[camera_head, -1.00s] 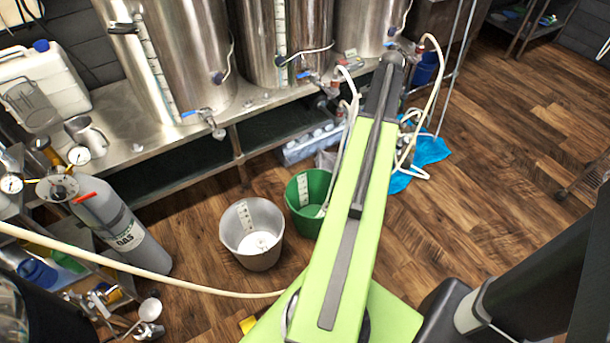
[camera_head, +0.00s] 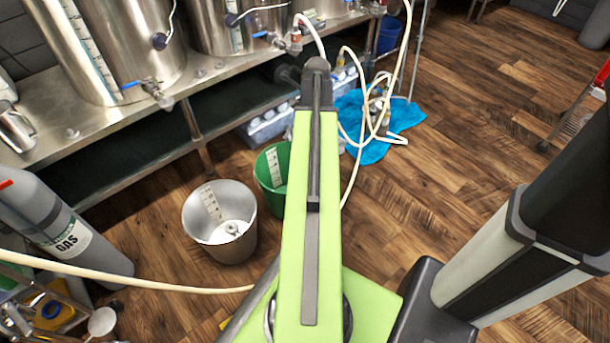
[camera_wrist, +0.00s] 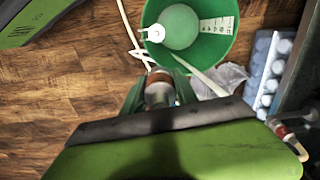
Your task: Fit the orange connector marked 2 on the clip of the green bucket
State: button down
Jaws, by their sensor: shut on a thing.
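The green bucket (camera_head: 268,172) stands on the wooden floor, partly hidden behind my arm in the head view. In the wrist view the bucket (camera_wrist: 222,52) is seen from above, with a white scale inside and a white clip (camera_wrist: 153,33) on its left rim. My gripper (camera_wrist: 160,84) is shut on a brownish-orange connector with a metallic part (camera_wrist: 158,92). The connector is just below the clip in the wrist picture; I cannot tell the height gap. No number is readable on it. My gripper is hidden in the head view.
A grey bucket (camera_head: 220,236) stands left of the green one. Pale hoses (camera_head: 372,135) hang down to a blue cloth (camera_head: 362,118) on the floor. A steel bench (camera_head: 110,125) with tanks runs behind.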

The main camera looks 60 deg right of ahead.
jog(key=w+a+f+b, duration=0.1)
jog(key=a+f+b, duration=0.4)
jog(key=f, duration=0.3)
jog(key=shift+a+f, duration=0.2)
jog(key=shift+f, duration=0.05)
jog(key=shift+w+f+b, duration=0.1)
jog(key=shift+b, duration=0.2)
notch_tip(320, 180, down, 7)
jog(key=b, duration=0.7)
jog(key=shift+w, duration=0.2)
jog(key=shift+f+b, duration=1.3)
jog(key=c, duration=0.9)
grip_release()
